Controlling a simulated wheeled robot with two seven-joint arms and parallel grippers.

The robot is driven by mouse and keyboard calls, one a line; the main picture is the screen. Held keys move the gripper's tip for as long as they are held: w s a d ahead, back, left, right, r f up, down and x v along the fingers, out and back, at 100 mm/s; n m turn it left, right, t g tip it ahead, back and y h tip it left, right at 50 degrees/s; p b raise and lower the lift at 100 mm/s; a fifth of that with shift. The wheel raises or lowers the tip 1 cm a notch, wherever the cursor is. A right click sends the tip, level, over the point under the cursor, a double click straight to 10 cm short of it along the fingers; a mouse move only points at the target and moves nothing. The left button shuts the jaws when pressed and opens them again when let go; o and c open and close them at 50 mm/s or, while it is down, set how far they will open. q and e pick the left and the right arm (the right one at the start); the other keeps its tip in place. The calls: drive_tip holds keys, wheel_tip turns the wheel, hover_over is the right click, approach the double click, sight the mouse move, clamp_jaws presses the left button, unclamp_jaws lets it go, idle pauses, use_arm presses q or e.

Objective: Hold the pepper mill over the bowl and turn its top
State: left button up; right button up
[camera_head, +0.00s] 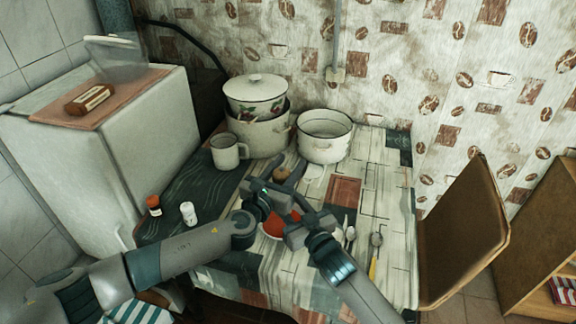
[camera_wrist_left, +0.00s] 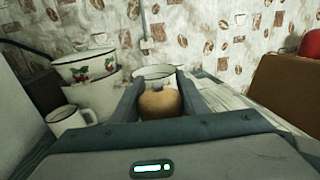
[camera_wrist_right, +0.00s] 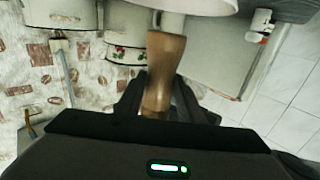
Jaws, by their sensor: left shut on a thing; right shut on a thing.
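The wooden pepper mill's round top (camera_head: 291,181) shows in the head view near the table's middle. In the left wrist view the mill top (camera_wrist_left: 160,103) sits between the fingers of my left gripper (camera_head: 287,178), which is shut on it. My right gripper (camera_head: 284,203) is shut on the mill's lower, waisted body, seen in the right wrist view (camera_wrist_right: 165,70). Arms and grippers hide most of the mill in the head view. The bowl (camera_head: 265,235), pale-rimmed with red inside, is partly hidden beneath the grippers.
A white mug (camera_head: 225,151), a lidded pot (camera_head: 256,96) on a larger pot, and an open white pot (camera_head: 324,136) stand at the back. Spoons (camera_head: 376,240) lie right of the bowl.

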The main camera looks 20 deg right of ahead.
use_arm(q)
drive_tip(key=shift+d+r+m+g+h, duration=0.1)
drive_tip(key=shift+m+g+h, duration=0.4)
drive_tip(key=shift+g, duration=0.1)
drive_tip(key=s+m+g+h, duration=0.1)
drive_tip(key=m+g, duration=0.2)
drive_tip(key=g, duration=0.2)
drive_tip(key=s+m+g+h, duration=0.1)
drive_tip(key=m+g, duration=0.3)
drive_tip(key=g, duration=0.1)
drive_tip(key=s+d+m+g+h, duration=0.1)
drive_tip(key=m+g+h, duration=0.1)
drive_tip(key=g, duration=0.3)
drive_tip(key=shift+s+m+g, duration=0.15)
drive_tip(key=shift+m+g, duration=0.15)
drive_tip(key=shift+m, duration=0.5)
drive_tip(key=shift+s+g, duration=0.2)
drive_tip(key=shift+g, duration=0.1)
drive_tip(key=o, duration=1.1)
drive_tip(key=shift+a, duration=0.1)
drive_tip(key=shift+m, duration=0.3)
drive_tip(key=v, duration=1.2)
